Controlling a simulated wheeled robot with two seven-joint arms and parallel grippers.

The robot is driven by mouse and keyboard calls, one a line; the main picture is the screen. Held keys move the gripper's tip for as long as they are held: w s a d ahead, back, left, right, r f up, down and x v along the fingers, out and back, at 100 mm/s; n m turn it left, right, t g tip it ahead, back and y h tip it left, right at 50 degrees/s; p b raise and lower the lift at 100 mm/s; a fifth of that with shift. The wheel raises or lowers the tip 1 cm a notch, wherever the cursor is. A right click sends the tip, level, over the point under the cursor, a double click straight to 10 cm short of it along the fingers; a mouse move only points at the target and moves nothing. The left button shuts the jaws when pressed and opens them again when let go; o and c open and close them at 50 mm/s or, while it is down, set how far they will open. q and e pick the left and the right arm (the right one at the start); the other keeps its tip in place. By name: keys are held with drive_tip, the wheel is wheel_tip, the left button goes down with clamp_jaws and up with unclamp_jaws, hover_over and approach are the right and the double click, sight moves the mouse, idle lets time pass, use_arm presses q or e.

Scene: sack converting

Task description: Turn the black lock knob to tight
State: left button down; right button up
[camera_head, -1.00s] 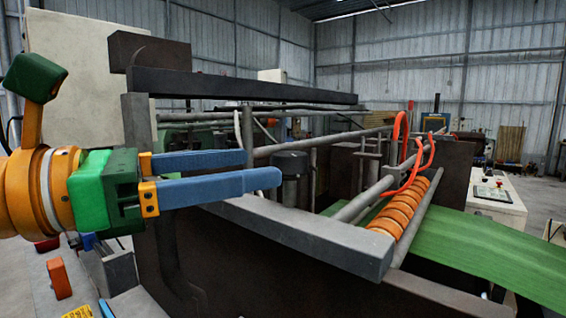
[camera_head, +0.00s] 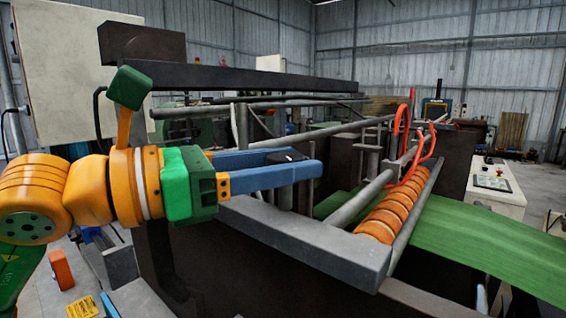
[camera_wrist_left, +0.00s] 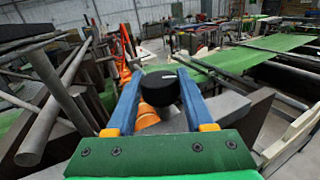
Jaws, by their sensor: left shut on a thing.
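The black lock knob (camera_wrist_left: 160,86) sits between the two blue fingers of my left gripper (camera_wrist_left: 158,88) in the left wrist view. The fingers touch it on both sides, and the gripper is shut on it. In the head view my left gripper (camera_head: 300,163) reaches in from the left. There the dark top of the knob (camera_head: 287,156) shows between the blue fingers, and the near finger hides most of it. I cannot read any mark for tight on the knob. My right gripper is not in view.
A grey beam (camera_head: 300,240) runs just below and in front of the gripper. Orange rollers (camera_head: 398,208) and a green sheet (camera_head: 490,250) lie to the right. A dark horizontal bar (camera_head: 240,78) crosses above and behind. Red hoses (camera_head: 402,150) hang over the rollers.

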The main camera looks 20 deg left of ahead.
use_arm(q)
drive_tip(key=shift+m+g+h, duration=0.6)
drive_tip(key=shift+m+g, duration=0.1)
drive_tip(key=shift+c, duration=1.4)
unclamp_jaws()
drive_tip(key=shift+w, duration=0.1)
drive_tip(key=shift+s+a+f+b, duration=0.15)
drive_tip(key=shift+s+a+b, duration=0.05)
drive_tip(key=shift+a+b, duration=0.1)
drive_tip(key=b+v, duration=0.2)
drive_tip(key=v, duration=0.4)
drive_tip(key=shift+s, duration=0.15)
